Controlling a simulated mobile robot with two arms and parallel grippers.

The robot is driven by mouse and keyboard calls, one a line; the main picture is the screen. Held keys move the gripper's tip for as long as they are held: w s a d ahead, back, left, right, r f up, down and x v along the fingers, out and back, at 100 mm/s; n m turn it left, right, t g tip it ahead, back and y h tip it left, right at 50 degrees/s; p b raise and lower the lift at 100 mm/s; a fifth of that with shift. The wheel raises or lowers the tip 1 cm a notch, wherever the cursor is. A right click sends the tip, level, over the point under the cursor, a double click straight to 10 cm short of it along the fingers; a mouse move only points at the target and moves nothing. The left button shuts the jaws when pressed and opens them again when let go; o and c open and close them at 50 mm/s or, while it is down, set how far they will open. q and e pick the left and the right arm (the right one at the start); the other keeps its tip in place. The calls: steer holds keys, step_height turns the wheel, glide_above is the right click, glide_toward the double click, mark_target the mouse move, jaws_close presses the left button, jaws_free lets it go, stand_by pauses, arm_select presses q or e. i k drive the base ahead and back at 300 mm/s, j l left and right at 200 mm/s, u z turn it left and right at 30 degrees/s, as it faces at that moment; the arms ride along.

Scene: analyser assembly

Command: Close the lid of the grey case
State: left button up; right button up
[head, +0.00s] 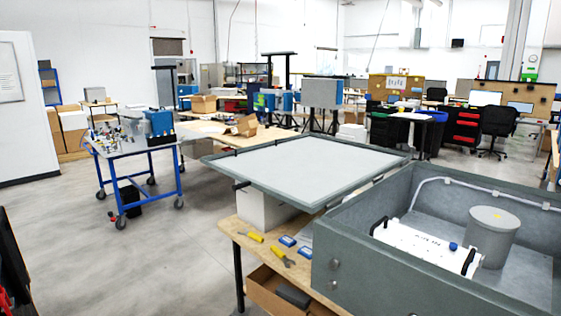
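The grey case (345,262) stands open at the lower right, cut off by the picture's right and bottom edges. Inside are a grey cylinder (491,238) and a white unit with black handles (425,247). The lid (308,160) is a broad pale panel with a dark grey rim, lying nearly flat and folded out on the far left side of the case. A white block (262,208) is under it. Whether they touch is hidden. Neither of my grippers is in view.
A wooden bench (240,228) carries the case, with yellow-handled tools (270,250) and small blue boxes (288,241) beside it. A cardboard box (275,293) is below. A blue-framed cart (135,150) stands at left. The floor between is clear.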

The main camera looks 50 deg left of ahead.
mark_target(307, 171)
steer(key=u, duration=1.35)
steer(key=i+j, duration=0.1)
